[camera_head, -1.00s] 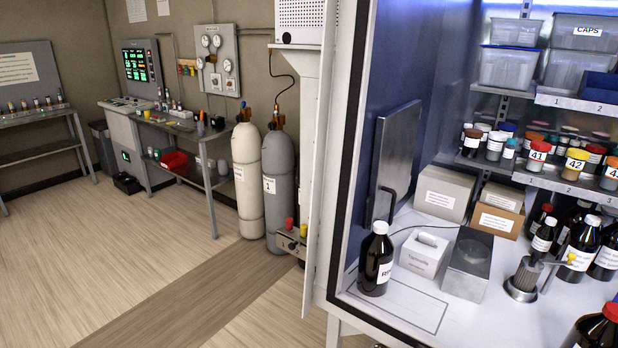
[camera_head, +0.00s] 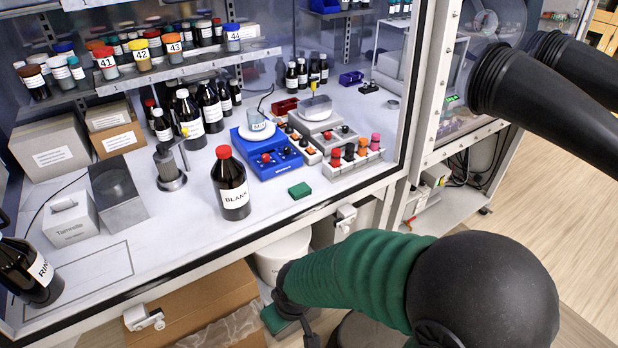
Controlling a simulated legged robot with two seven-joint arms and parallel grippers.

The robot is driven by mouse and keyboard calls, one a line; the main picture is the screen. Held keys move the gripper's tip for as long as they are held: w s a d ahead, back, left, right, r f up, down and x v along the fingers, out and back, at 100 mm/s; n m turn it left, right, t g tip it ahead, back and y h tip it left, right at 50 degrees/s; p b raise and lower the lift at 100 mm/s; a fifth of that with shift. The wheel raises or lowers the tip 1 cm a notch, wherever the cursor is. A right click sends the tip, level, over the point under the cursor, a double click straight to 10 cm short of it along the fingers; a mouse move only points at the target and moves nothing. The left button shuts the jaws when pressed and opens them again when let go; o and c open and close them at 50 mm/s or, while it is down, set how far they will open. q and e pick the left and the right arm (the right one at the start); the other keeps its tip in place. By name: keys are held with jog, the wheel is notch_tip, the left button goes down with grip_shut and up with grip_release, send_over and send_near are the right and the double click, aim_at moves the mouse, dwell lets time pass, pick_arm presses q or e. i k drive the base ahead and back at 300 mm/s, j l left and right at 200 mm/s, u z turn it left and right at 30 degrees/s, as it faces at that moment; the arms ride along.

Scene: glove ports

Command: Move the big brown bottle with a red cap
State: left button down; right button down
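The big brown bottle with a red cap (camera_head: 232,190) stands upright on the white cabinet floor near its front edge, in the middle left of the head view. Its white label reads "BLANK". My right arm, in a green ribbed sleeve, comes in from the lower right, outside and below the cabinet's front edge. The black end of this arm, with my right gripper (camera_head: 292,305), is low in the view, apart from the bottle. Its fingers are too dark and hidden to tell whether they are open. My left gripper is not in view.
Another brown bottle (camera_head: 30,272) stands far left.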

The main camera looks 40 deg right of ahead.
aim_at(229, 178)
jog(key=z, duration=0.7)
